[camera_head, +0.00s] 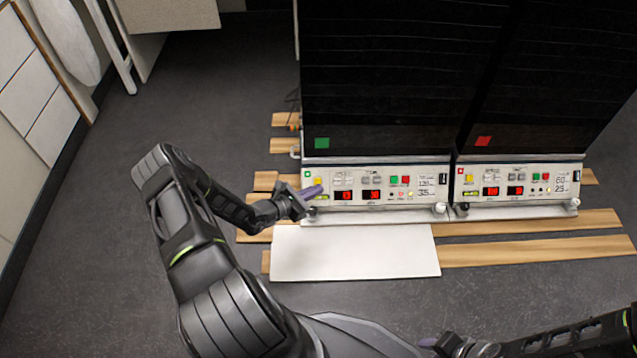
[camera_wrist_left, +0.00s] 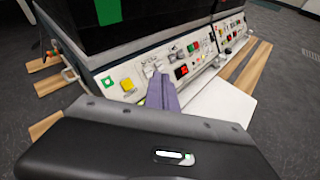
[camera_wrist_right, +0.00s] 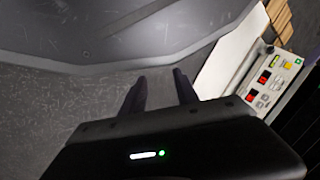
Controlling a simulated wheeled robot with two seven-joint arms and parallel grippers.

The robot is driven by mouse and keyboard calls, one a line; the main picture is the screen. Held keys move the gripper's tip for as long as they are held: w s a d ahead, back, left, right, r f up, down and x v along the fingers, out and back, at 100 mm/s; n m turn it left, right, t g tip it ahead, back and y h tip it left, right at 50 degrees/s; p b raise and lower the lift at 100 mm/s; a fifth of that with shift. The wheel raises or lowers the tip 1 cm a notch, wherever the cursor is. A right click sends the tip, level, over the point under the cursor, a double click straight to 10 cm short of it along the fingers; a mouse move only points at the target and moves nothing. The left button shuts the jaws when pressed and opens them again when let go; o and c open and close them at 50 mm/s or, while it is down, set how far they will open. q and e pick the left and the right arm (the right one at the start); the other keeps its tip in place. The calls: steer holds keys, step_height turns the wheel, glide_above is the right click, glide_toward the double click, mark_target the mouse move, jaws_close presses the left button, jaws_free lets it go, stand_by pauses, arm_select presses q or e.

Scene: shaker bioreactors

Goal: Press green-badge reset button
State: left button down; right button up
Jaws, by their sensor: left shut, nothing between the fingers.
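The green-badge machine is the left of two dark bioreactors, with a green square (camera_head: 322,143) on its front. Its white control panel (camera_head: 335,170) has a small green-framed mark and a yellow button (camera_head: 318,181) at the left end; the button also shows in the left wrist view (camera_wrist_left: 127,85). A green and a red button sit further right on the panel. My left gripper (camera_head: 314,192) is shut and empty, its tips by the panel's left end, close to the yellow button. I cannot tell whether they touch the panel. My right gripper (camera_wrist_right: 160,90) is open and empty, away from the panel.
The red-badge machine (camera_head: 484,141) stands directly to the right with a similar panel (camera_head: 515,172). A white board (camera_head: 355,255) and wooden slats (camera_head: 530,250) lie on the floor in front. Grey floor (camera_head: 220,90) is clear to the left.

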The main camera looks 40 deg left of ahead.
mark_target(315, 184)
arm_select(q)
steer(key=w+a+f+b, duration=0.1)
steer(key=f+b, duration=0.1)
steer(key=b, duration=0.1)
steer(key=w+a+f+b, duration=0.1)
steer(key=w+b, duration=0.1)
steer(key=w+a+f+b, duration=0.1)
steer(key=f+b, duration=0.1)
steer(key=b, duration=0.1)
steer(key=shift+w+a+f+b, duration=0.15)
steer(key=shift+w+f+b, duration=0.1)
steer(key=shift+f+b, duration=0.05)
steer(key=shift+w+a+f+b, duration=0.1)
steer(key=shift+w+a+b, duration=0.2)
steer(key=shift+w+b, duration=0.1)
steer(key=shift+f, duration=0.1)
stand_by(1.4)
steer(key=shift+w+a+f+b, duration=0.2)
steer(key=shift+b, duration=0.2)
steer(key=shift+w+a+f+b, duration=0.15)
steer(key=shift+w+f+b, duration=0.05)
steer(key=shift+f+b, duration=0.15)
stand_by(0.6)
steer(key=shift+r, duration=0.1)
steer(key=shift+s+d+r+p, duration=0.35)
steer(key=shift+s+r+p, duration=0.2)
steer(key=shift+p, duration=0.55)
